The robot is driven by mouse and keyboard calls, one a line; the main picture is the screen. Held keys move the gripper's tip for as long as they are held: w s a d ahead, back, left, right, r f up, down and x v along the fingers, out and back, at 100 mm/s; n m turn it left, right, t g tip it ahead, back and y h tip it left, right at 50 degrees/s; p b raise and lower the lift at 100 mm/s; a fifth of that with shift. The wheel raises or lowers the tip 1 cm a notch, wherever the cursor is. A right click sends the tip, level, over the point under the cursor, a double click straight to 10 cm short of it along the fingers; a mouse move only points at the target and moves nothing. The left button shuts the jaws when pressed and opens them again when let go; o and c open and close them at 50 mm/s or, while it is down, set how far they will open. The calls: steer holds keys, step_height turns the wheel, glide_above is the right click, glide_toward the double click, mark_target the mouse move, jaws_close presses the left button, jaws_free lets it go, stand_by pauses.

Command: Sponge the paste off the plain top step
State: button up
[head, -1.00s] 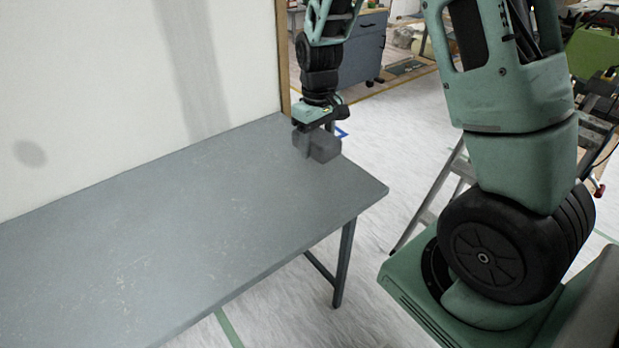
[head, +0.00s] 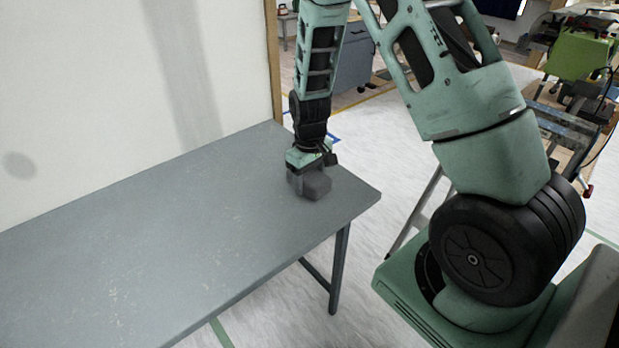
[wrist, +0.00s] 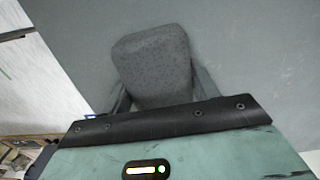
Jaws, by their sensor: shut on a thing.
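A dark grey speckled sponge (head: 317,186) is at the right end of a grey table, low over the top; I cannot tell whether it touches. My gripper (head: 303,182) is shut on it from above. In the wrist view the sponge (wrist: 154,62) sits between the two fingers of my gripper (wrist: 162,92). A silver stepladder (head: 416,213) stands on the floor beyond the table's right end. Only part of its legs shows; my arm hides the rest, so its top step and any paste on it cannot be seen.
The grey table (head: 190,230) is otherwise bare, with pale specks on its top. A pale wall panel (head: 110,80) with a grey stripe and a dark spot stands behind it. A green machine (head: 580,50) is at the far right. Pale floor lies between.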

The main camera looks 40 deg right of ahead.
steer(key=shift+f, duration=0.2)
steer(key=shift+f+b, duration=0.45)
steer(key=o, duration=1)
